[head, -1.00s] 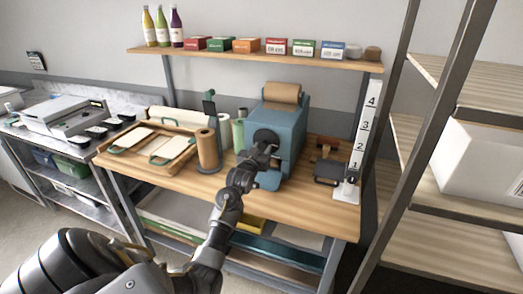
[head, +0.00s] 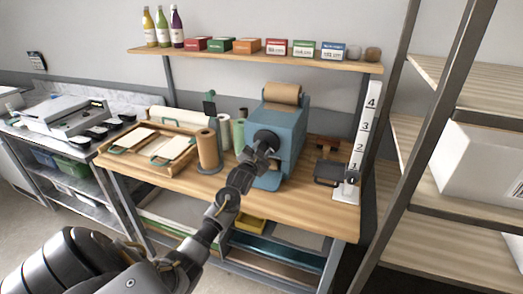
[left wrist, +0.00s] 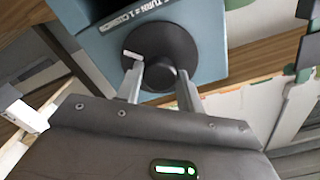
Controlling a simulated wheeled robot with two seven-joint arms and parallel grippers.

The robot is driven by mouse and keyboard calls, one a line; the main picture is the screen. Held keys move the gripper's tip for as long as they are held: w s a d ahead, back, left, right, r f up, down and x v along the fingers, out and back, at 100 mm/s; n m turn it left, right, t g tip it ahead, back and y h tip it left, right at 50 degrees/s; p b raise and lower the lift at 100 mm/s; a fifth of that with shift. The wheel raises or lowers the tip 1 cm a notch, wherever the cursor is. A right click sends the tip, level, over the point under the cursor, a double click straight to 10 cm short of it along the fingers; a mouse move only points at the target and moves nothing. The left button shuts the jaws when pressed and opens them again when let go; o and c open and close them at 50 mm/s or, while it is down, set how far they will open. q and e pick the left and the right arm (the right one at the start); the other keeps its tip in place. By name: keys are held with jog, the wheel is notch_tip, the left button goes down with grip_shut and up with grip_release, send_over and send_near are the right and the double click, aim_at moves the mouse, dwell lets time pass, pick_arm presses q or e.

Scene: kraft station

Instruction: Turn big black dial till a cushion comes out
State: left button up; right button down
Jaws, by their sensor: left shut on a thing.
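The big black dial (left wrist: 160,50) is on the front of a blue machine (head: 289,125) that holds a roll of brown paper (head: 283,93) on top. My left gripper (left wrist: 160,85) is at the dial, with one finger on each side of its central knob (left wrist: 160,74), shut on it. A white mark shows on the dial's left side in the left wrist view. In the head view the gripper (head: 266,143) covers part of the dial (head: 262,137). No cushion shows below the dial. My right gripper is not in view.
The wooden bench (head: 310,208) has a brown paper roll (head: 207,149) and a wooden tray (head: 150,145) left of the machine. A dark flat device (head: 328,173) and a numbered white post (head: 362,135) stand to its right. The bench's front is clear.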

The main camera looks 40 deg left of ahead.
pick_arm(q)
jog(key=m, duration=0.6)
jog(key=shift+r+m+p, duration=0.1)
jog(key=shift+m+p, duration=0.2)
jog(key=m, duration=0.6)
jog(key=shift+r, duration=0.1)
jog(key=shift+m+p, duration=0.3)
jog(key=o, duration=1)
